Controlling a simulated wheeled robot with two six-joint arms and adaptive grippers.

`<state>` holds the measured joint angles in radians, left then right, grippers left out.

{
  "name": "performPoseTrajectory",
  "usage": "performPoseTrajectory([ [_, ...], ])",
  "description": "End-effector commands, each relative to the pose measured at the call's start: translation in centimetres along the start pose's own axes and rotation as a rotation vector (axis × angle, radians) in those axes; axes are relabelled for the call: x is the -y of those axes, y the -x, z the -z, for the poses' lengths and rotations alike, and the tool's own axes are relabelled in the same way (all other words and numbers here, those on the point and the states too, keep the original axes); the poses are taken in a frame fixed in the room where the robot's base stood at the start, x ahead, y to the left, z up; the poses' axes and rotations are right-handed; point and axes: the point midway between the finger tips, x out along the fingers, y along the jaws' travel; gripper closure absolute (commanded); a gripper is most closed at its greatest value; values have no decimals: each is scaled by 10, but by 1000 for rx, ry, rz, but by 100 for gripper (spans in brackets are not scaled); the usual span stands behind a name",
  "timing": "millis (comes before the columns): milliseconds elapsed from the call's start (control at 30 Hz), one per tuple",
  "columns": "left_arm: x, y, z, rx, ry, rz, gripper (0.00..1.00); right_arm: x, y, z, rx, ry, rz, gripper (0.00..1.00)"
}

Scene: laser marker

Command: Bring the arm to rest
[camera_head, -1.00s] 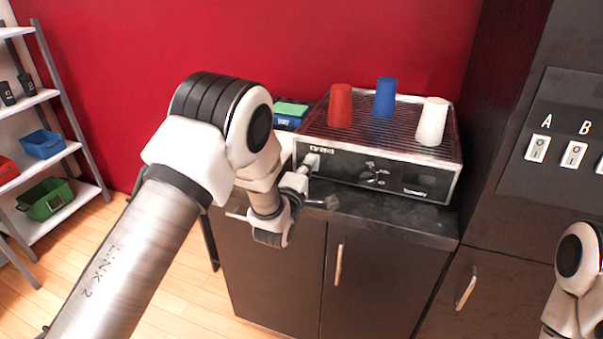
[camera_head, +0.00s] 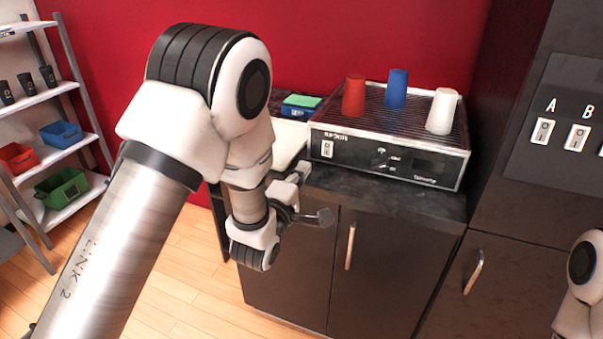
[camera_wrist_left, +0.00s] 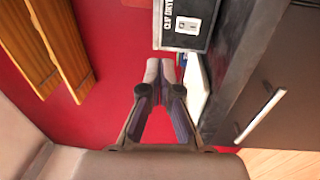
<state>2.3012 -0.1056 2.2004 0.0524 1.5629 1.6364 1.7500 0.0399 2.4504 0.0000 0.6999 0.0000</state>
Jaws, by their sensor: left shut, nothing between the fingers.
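My left arm comes in from the left of the head view. Its gripper (camera_head: 303,170) is beside the left front corner of the black machine (camera_head: 400,160), apart from it as far as I can tell. In the left wrist view the two fingers (camera_wrist_left: 160,68) meet at their tips, with nothing between them. The black machine with its white front switch (camera_head: 327,149) stands on the dark cabinet. A part of my right arm shows at the lower right edge; its gripper is out of view.
Red (camera_head: 353,95), blue (camera_head: 396,88) and white (camera_head: 441,111) cups stand on the machine. A box with a green top (camera_head: 301,102) is to its left. The dark cabinet (camera_head: 385,260) is below. A shelf with bins (camera_head: 62,134) stands far left. A switch panel (camera_head: 570,110) is at right.

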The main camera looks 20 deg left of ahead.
Motion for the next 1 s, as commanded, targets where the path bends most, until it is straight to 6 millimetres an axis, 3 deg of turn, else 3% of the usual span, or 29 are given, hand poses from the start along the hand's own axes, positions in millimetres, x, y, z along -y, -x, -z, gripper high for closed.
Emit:
performPoseTrajectory([
  [367,7,1,0,0,1,13,100,0,0,0,-1,0,0,60],
  [467,42,10,4,-10,9,81,100,0,3,0,0,0,0,60],
  [533,84,28,11,-25,20,172,100,0,6,0,0,0,0,60],
  [667,179,91,23,-43,-23,460,100,0,10,0,-1,0,0,60],
  [700,207,116,26,-31,-78,566,100,0,11,0,-1,0,0,60],
  [767,244,157,29,12,-183,730,100,0,12,0,-1,0,0,60],
  [800,265,187,30,58,-262,843,100,0,13,0,-1,0,0,60],
  [867,292,235,31,161,-393,1010,100,0,15,0,-1,0,0,60],
  [900,305,269,31,259,-489,1117,100,0,15,0,-1,0,0,60],
  [1000,320,346,28,616,-746,1324,100,0,16,0,0,0,0,60],
])
